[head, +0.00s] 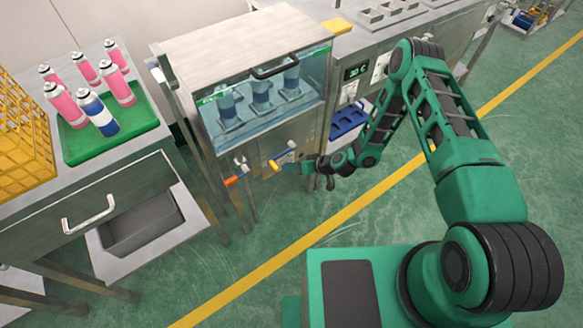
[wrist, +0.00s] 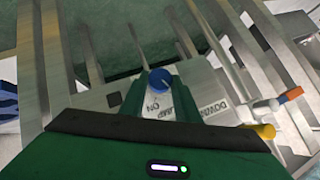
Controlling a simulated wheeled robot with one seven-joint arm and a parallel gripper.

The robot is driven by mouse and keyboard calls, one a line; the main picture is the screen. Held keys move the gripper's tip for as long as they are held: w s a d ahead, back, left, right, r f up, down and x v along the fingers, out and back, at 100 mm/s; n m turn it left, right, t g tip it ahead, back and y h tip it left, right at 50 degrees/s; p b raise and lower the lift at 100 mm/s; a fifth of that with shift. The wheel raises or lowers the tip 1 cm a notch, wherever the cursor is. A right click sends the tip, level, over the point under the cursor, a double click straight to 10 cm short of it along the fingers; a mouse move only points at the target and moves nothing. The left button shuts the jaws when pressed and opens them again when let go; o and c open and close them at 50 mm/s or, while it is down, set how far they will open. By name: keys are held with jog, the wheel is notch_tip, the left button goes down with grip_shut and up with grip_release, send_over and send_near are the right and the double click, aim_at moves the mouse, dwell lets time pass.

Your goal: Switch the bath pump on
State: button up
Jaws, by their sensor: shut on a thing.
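The bath (head: 262,100) is a steel tank with a clear front, and several cans stand in its water. In the wrist view, a round blue knob (wrist: 159,79) sits on a steel panel with lettering. The lettering reads partly "ON" and "PUMP", upside down. My gripper (wrist: 158,92) has its two green fingers on either side of the knob and is shut on it. In the head view my gripper (head: 312,168) is at the lower front of the bath, and the knob cannot be made out there. Which way the knob's pale mark points is unclear.
Beside the knob are a yellow-ended handle (head: 274,166) and an orange-ended handle (head: 236,179). A blue tray (head: 348,120) is right of the bath. A green tray (head: 150,120) with pink cans and one blue can stands left. The floor in front is clear.

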jog(key=m+y, duration=0.2)
jog(key=f+m+g+y, duration=0.1)
jog(key=y, duration=0.2)
jog(key=d+m+y, duration=0.1)
jog(key=m+y, duration=0.1)
jog(key=shift+w+f+m+g, duration=0.2)
jog(key=shift+w+m+g, duration=0.1)
jog(key=shift+g, duration=0.1)
jog(key=shift+f+y, duration=0.1)
jog(key=shift+y, duration=0.2)
dwell(0.4)
jog(key=o, duration=1)
jog(key=shift+o, duration=0.2)
jog(key=v, duration=1.1)
